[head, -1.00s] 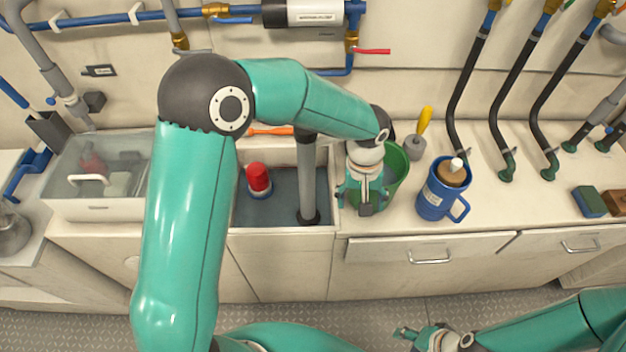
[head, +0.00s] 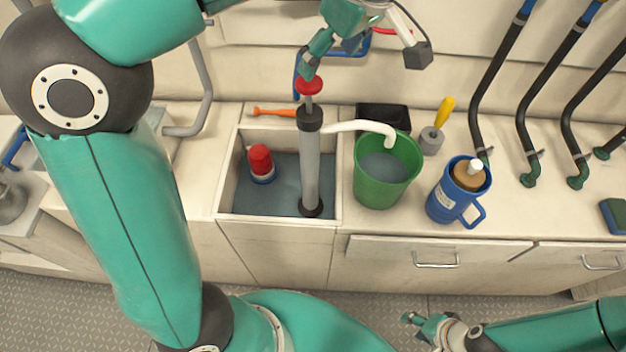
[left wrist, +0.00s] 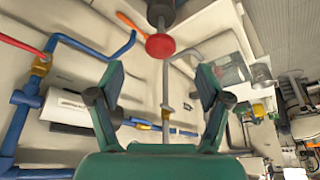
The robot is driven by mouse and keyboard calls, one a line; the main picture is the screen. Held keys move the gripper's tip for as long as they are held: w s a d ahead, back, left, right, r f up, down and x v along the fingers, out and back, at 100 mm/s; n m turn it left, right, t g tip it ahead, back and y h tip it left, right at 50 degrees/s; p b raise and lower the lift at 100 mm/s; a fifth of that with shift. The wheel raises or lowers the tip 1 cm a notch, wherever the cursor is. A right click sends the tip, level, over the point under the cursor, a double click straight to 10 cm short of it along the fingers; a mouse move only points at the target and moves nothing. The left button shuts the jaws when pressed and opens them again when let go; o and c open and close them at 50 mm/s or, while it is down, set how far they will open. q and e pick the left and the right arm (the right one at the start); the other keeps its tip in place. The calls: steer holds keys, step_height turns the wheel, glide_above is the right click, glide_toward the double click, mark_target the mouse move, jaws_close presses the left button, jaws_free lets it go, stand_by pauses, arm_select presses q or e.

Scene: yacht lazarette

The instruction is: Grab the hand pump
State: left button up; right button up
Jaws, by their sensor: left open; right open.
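The hand pump (head: 310,165) stands upright in the sink, a grey tube with a black collar, a red knob on top and a white spout curving over the green bucket (head: 380,185). My left gripper (head: 320,58) is open and empty just above the red knob. In the left wrist view the red knob (left wrist: 159,46) shows beyond the gap between the open fingers of the left gripper (left wrist: 160,82). The gripper looks apart from the knob. My right gripper (head: 414,330) is open and empty low in front of the cabinets.
A red-topped object (head: 260,162) sits left of the pump in the sink (head: 228,190). A blue jug (head: 450,205) stands right of the bucket, with a yellow-handled tool (head: 442,115) behind. An orange tool (head: 272,112) lies behind the sink. Blue pipes (left wrist: 60,115) run along the wall.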

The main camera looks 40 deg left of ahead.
mark_target(313, 82)
arm_select(q)
steer(key=x, duration=0.4)
steer(key=shift+a+f, duration=0.1)
steer(key=shift+f, duration=0.15)
steer(key=shift+a+x, duration=0.2)
steer(key=shift+x, duration=2.45)
steer(key=shift+r, duration=0.15)
steer(key=shift+c, duration=0.4)
jaws_close()
